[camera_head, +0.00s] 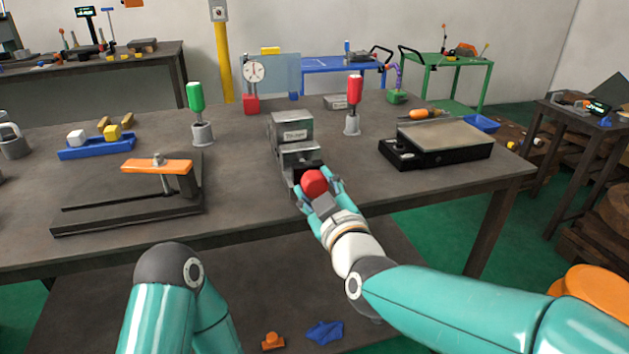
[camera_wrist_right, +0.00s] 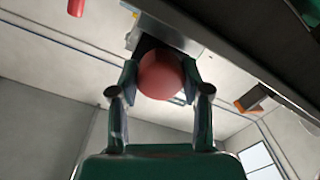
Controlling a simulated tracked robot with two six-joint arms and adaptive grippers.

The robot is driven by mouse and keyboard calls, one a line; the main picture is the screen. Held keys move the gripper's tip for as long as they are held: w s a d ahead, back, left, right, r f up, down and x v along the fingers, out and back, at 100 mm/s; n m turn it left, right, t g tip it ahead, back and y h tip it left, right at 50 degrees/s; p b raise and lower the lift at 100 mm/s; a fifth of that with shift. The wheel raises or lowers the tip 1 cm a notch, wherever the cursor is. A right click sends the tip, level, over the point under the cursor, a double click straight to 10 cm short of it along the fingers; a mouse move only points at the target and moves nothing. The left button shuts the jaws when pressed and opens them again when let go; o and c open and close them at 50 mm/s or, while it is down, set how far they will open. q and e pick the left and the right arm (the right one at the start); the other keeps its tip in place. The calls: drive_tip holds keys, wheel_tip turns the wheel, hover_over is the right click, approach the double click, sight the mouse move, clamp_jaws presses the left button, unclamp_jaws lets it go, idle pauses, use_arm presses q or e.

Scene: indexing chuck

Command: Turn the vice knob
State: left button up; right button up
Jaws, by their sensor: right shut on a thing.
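The grey vice (camera_head: 292,138) stands on the dark workbench near its front edge. Its red round knob (camera_head: 314,183) faces the front of the bench. My right gripper (camera_head: 318,192) is shut on the knob, with a finger on either side of it. In the right wrist view the red knob (camera_wrist_right: 161,75) sits between the two fingers of my right gripper (camera_wrist_right: 160,85), with the vice body (camera_wrist_right: 165,25) behind it. My left arm shows at the lower left of the head view, but its gripper is out of the picture.
Left of the vice lies a dark plate with an orange clamp bar (camera_head: 157,166). Behind stand a green-handled tool (camera_head: 196,95) and a red-handled tool (camera_head: 354,92). A black box with a flat top (camera_head: 445,140) lies to the right. Bare bench separates them.

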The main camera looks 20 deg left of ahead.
drive_tip(key=shift+f+n+p, duration=0.35)
drive_tip(key=shift+f+n, duration=0.1)
drive_tip(key=shift+n, duration=0.35)
drive_tip(key=o, duration=1.1)
drive_tip(key=shift+o, duration=0.2)
drive_tip(key=shift+r, duration=0.15)
drive_tip(key=shift+r, duration=0.1)
drive_tip(key=v, duration=1.2)
